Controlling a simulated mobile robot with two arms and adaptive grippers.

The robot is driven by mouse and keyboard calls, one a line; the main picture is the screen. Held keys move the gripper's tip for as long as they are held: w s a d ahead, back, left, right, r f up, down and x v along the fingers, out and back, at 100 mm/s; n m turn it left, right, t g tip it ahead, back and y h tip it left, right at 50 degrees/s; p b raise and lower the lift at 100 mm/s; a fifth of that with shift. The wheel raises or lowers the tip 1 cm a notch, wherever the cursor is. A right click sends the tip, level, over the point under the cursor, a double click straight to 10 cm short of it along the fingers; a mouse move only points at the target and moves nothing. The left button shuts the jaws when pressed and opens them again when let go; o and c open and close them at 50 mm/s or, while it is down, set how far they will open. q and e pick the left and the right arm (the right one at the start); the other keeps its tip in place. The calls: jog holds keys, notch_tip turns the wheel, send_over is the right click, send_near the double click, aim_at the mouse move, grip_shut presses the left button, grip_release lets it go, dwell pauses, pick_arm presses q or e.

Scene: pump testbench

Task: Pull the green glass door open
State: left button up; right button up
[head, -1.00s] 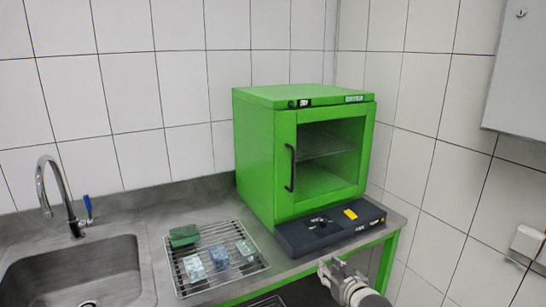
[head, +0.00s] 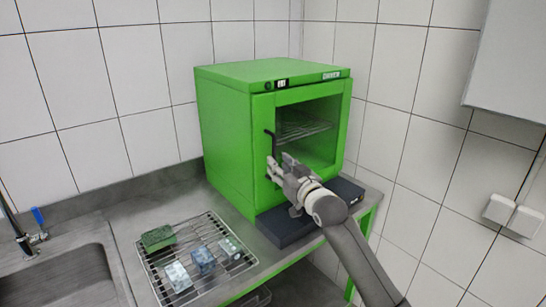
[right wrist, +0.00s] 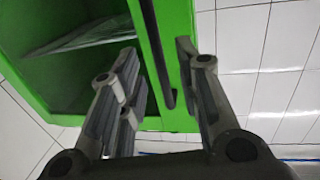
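The green glass door (head: 308,128) is on the front of the green cabinet (head: 224,135) and looks closed. Its black vertical handle (head: 268,144) is on the door's left side. My right gripper (head: 277,167) is at the lower part of the handle, which it partly hides. In the right wrist view the gripper (right wrist: 158,80) is open, and the handle (right wrist: 155,50) shows between its spread fingers, with no finger clearly touching it. The green door frame (right wrist: 178,20) is behind the handle. My left gripper is not in view.
A dark flat device (head: 285,232) lies in front of the cabinet, below my right arm. A wire rack (head: 200,280) with several small blocks and a green sponge (head: 158,238) is on the counter. A sink (head: 65,280) is at the left. Tiled wall is close at the right.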

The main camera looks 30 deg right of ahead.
jog(key=w, duration=0.3)
jog(key=w+p, duration=0.1)
jog(key=shift+w+d, duration=0.25)
jog(key=shift+d, duration=0.05)
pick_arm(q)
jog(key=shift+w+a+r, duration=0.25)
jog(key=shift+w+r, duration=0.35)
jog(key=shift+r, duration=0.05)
pick_arm(e)
grip_shut()
